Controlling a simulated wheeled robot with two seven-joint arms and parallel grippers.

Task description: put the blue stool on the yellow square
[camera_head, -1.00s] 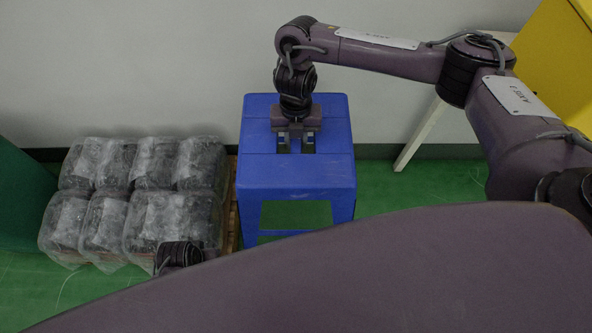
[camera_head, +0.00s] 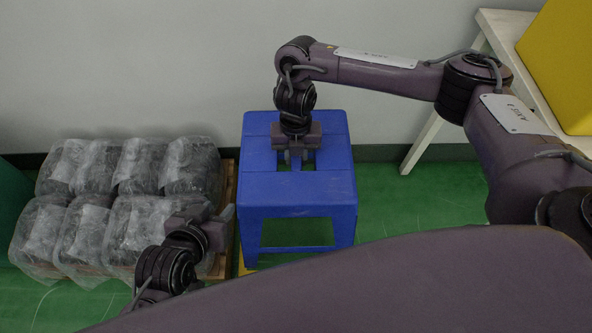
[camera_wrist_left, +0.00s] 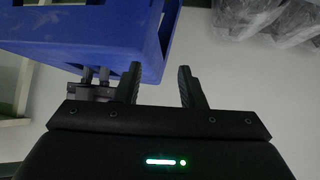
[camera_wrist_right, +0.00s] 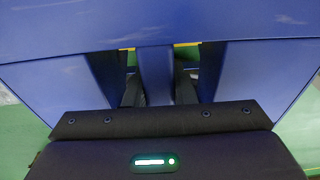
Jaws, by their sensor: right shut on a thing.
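The blue stool (camera_head: 297,190) stands upright in the middle of the head view, close to the wall. My right gripper (camera_head: 296,158) points down into the slots in its top and is shut on the bar between them; the right wrist view shows this bar (camera_wrist_right: 155,75) between the fingers. Whether the stool's feet touch the floor is hidden. A small strip of the yellow square (camera_head: 245,263) shows on the floor by the stool's near left leg; the stool hides the rest. My left gripper (camera_head: 228,214) is left of the stool, open and empty, its fingers apart (camera_wrist_left: 160,85).
Several plastic-wrapped bundles (camera_head: 125,205) sit on a wooden pallet (camera_head: 228,195) just left of the stool. A white bench (camera_head: 500,28) with a yellow box (camera_head: 565,75) stands at the right by the wall. Green floor (camera_head: 410,215) is clear right of the stool.

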